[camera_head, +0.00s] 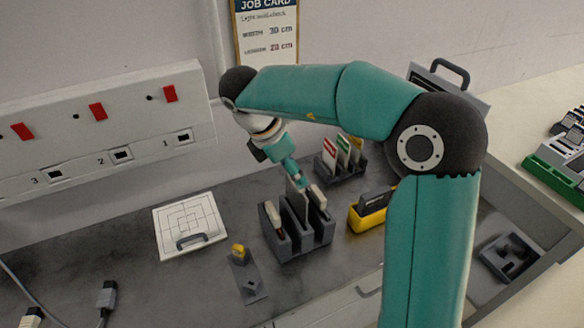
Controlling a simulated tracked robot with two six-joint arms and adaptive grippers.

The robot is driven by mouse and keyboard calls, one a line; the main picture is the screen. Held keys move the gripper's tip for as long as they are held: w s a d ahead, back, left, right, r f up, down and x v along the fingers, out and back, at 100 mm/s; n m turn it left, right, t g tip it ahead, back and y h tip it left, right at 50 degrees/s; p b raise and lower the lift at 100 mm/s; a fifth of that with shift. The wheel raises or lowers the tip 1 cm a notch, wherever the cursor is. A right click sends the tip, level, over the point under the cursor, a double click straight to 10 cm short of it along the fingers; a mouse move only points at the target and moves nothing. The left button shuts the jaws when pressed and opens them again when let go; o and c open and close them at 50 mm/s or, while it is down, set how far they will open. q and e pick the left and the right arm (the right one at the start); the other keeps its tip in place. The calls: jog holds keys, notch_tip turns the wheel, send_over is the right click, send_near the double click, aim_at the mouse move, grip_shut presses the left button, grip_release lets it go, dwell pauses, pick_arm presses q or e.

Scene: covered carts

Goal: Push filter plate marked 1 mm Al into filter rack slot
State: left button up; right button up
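A dark grey slotted rack (290,246) stands on the worktop near the middle of the head view. Pale upright pieces stand in it at its left (271,216) and right (317,197). No "1 mm Al" marking is readable. A second dark holder (345,172) behind carries plates with red, green and yellow labels. My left gripper is out of view.
A yellow-and-black block (368,216) stands right of the rack. A white gridded panel with a handle (190,228) lies to the left. A small grey piece with a yellow knob (239,253) lies in front left. My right arm hides part of the right side.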

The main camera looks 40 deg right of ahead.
aim_at(295, 202)
jog(key=shift+p, duration=0.55)
dwell(0.7)
jog(key=shift+f+b, duration=2.8)
jog(key=shift+f, duration=1.95)
jog(key=o, duration=1.3)
jog(key=v, duration=1.2)
